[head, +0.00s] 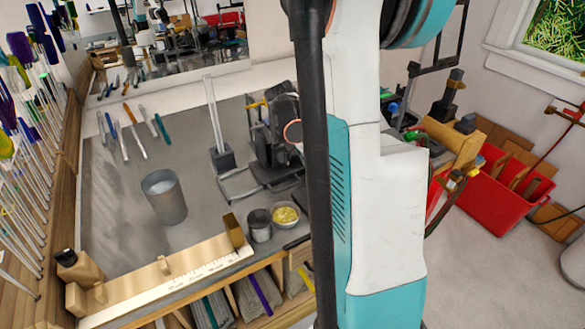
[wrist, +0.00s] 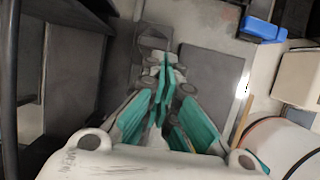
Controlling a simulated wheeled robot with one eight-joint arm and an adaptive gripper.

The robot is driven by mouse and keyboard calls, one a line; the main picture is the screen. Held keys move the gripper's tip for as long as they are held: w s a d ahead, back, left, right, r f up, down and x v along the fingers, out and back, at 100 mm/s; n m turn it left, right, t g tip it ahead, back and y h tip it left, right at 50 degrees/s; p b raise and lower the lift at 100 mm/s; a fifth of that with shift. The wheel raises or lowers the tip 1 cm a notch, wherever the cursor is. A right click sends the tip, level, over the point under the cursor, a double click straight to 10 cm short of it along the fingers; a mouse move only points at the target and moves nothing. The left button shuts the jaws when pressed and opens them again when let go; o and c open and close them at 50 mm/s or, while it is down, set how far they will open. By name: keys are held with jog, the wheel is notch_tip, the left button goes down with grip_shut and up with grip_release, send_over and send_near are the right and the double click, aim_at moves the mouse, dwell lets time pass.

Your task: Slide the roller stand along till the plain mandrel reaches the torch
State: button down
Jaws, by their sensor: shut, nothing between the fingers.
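My gripper (wrist: 164,80) shows in the wrist view with its teal fingers together and nothing between them. A grey frame (wrist: 155,37) lies just beyond the fingertips; I cannot tell whether they touch. In the head view my arm covers the gripper. A dark machine (head: 275,135), possibly the torch, stands on the bench left of my arm, with a flat metal frame at its foot. A clear upright rod (head: 213,112) stands in a grey block (head: 222,158) left of it. I cannot clearly tell which parts are the roller stand and the plain mandrel.
A grey metal cup (head: 165,197) stands mid-bench. Two small pots, one grey (head: 259,226) and one with yellow contents (head: 286,215), stand near the front edge by a wooden ruler rail (head: 165,277). Thin tools lie at the back left. In the wrist view a blue block (wrist: 262,28) is upper right.

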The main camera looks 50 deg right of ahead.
jog(key=d, duration=0.2)
jog(key=s+d, duration=0.1)
jog(key=d, duration=0.2)
jog(key=shift+s+d+b, duration=0.3)
